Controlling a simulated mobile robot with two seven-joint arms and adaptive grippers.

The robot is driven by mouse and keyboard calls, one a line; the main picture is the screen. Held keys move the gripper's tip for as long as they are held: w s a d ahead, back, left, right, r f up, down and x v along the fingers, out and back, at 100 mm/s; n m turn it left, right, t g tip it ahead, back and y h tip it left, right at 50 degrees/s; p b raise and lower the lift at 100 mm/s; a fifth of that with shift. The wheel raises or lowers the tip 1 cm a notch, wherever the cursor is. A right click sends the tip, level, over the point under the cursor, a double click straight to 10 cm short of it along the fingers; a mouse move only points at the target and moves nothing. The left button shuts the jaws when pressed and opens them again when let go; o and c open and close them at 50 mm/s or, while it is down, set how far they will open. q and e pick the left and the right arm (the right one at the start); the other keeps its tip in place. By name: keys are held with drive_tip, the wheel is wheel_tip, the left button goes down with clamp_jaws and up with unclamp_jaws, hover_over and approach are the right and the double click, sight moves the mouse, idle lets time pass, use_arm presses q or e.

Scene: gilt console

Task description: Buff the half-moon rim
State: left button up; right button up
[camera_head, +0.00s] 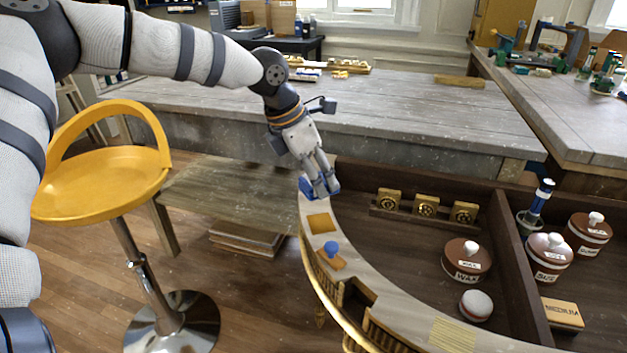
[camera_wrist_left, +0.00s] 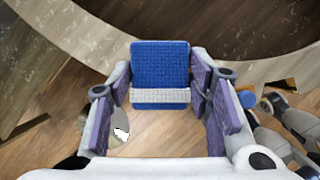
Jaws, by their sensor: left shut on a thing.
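The curved pale half-moon rim (camera_head: 390,308) sweeps from the centre down to the lower right, with a gilt edge below it. My left gripper (camera_head: 318,188) is at the rim's far end. It is shut on a blue pad (camera_wrist_left: 160,72) with a white band, held between the fingers in the left wrist view. The pad (camera_head: 305,185) appears low at the rim; whether it touches is unclear. On the rim nearer me are a gold square patch (camera_head: 320,222), an orange tile with a blue knob (camera_head: 331,248), and a striped yellow patch (camera_head: 452,335).
Inside the dark tray are gold rosettes (camera_head: 427,205), a wax jar (camera_head: 466,262) and a small lidded jar (camera_head: 475,305). More jars (camera_head: 547,255) and a brush (camera_head: 540,200) stand in the right compartment. A yellow stool (camera_head: 105,180) is at left. A grey bench (camera_head: 400,105) lies behind.

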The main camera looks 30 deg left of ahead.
use_arm(q)
drive_tip(key=shift+r, duration=0.75)
use_arm(e)
drive_tip(key=shift+s+a, duration=0.1)
drive_tip(key=shift+a, duration=0.35)
